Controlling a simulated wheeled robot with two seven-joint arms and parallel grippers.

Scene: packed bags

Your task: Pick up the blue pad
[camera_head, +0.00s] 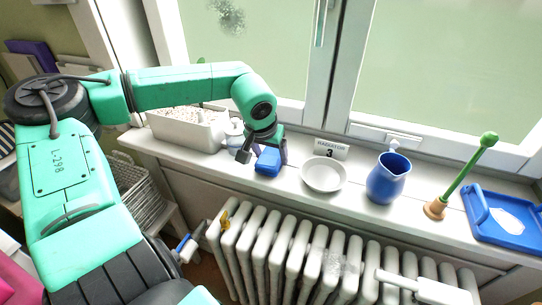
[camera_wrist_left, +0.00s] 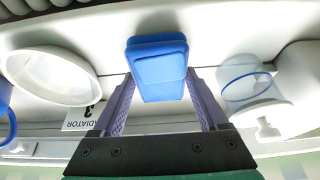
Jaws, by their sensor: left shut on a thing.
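The blue pad (camera_head: 268,161) is a small block with rounded corners at the front of the white window sill. My left gripper (camera_head: 264,154) is around it from above and shut on it. In the left wrist view the pad (camera_wrist_left: 157,65) sits between the two purple fingers of the left gripper (camera_wrist_left: 160,88), one on each side. I cannot tell whether the pad's underside touches the sill. My right gripper is not in view.
On the sill (camera_head: 340,205), a white bowl (camera_head: 323,175) and a "RADIATOR 3" card (camera_head: 331,149) are right of the pad, then a blue jug (camera_head: 388,178), a green-handled plunger (camera_head: 462,178) and a blue tray (camera_head: 478,234). A white planter (camera_head: 185,130) is left. A radiator (camera_head: 300,250) is below.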

